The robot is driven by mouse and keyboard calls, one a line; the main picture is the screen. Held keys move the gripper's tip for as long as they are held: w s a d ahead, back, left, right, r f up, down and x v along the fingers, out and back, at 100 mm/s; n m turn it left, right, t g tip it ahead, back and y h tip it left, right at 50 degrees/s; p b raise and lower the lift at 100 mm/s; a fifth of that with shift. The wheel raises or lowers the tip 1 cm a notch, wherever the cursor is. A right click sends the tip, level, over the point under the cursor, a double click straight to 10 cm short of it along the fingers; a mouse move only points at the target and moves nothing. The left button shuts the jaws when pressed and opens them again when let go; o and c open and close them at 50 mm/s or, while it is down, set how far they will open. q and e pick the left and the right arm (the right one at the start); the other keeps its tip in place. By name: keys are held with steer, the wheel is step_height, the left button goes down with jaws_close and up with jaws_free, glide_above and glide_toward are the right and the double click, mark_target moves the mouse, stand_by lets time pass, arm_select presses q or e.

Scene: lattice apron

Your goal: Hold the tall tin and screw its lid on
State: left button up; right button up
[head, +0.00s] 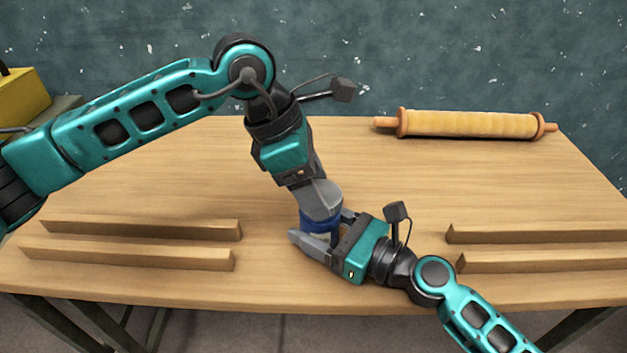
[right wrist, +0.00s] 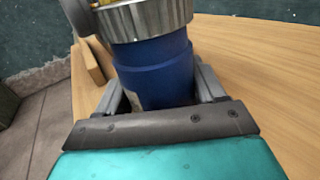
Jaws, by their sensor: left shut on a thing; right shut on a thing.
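The blue tall tin (head: 320,224) stands near the middle front of the table, mostly covered by my grippers. In the right wrist view the tin (right wrist: 155,72) rises between my right fingers, and a ribbed silver lid (right wrist: 146,20) sits at its top. I cannot tell how tightly the lid is seated. My right gripper (head: 318,241) is shut around the tin's side from the right. My left gripper (head: 321,203) points down from above and is shut on the lid, which it hides in the head view. A grey left fingertip (right wrist: 80,16) shows beside the lid.
Two wooden rails lie at the left, a back one (head: 140,230) and a front one (head: 125,258). Two more lie at the right, back (head: 540,234) and front (head: 545,262). A rolling pin (head: 465,125) lies at the back right. The table (head: 420,180) between is clear.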

arm_select(q)
steer(key=shift+f, duration=0.55)
